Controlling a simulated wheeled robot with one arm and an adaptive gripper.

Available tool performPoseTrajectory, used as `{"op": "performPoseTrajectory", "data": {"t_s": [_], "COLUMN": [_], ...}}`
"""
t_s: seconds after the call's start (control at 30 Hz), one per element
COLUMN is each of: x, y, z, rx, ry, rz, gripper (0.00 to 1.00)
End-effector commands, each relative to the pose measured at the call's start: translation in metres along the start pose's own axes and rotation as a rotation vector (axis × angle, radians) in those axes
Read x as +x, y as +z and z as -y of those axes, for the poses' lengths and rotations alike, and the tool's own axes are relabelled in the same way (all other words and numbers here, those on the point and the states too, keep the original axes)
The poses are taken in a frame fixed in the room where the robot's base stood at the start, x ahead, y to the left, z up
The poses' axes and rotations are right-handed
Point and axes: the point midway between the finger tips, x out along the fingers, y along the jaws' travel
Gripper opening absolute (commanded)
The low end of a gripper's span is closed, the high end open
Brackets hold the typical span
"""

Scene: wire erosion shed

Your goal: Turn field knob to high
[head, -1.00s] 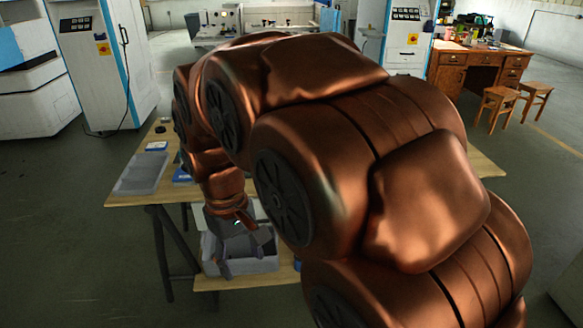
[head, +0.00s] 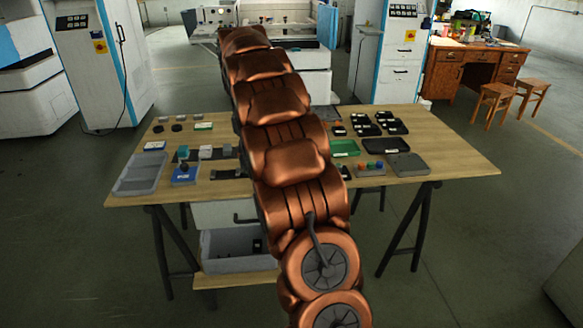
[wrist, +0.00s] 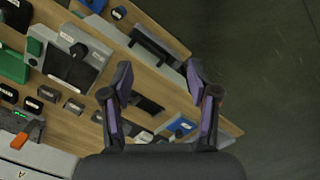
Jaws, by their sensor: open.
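My gripper (wrist: 158,90) is open and empty in the wrist view, its two fingers wide apart. It hangs over the table's edge, with dark floor to the right. I cannot tell for certain which thing is the field knob. In the wrist view, a grey box with a small round knob (wrist: 78,50) sits left of the gripper, apart from it. In the head view, a blue unit with a dark knob (head: 184,172) stands on the left part of the table. Labels are too small to read. My gripper is hidden behind my arm in the head view.
The wooden table (head: 455,165) bears several small parts, a grey tray (head: 140,176), a green tray (head: 345,148) and a box with coloured buttons (head: 370,168). A grey bin (head: 230,263) stands on the shelf below. A machine and cabinets stand behind.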

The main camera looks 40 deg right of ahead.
Motion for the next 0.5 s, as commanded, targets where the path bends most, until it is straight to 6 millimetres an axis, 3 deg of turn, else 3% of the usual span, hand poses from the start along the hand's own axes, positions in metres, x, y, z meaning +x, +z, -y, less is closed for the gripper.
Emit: {"op": "performPoseTrajectory", "data": {"t_s": [0.03, 0.23, 0.5], "x": [0.004, 0.017, 0.045], "y": [-0.007, -0.025, -0.036], "z": [-0.016, -0.067, -0.132], "rx": [-0.004, -0.036, -0.083], "ry": [-0.001, -0.001, -0.01], "rz": [-0.003, -0.02, -0.046], "gripper": [0.6, 0.6, 0.6]}}
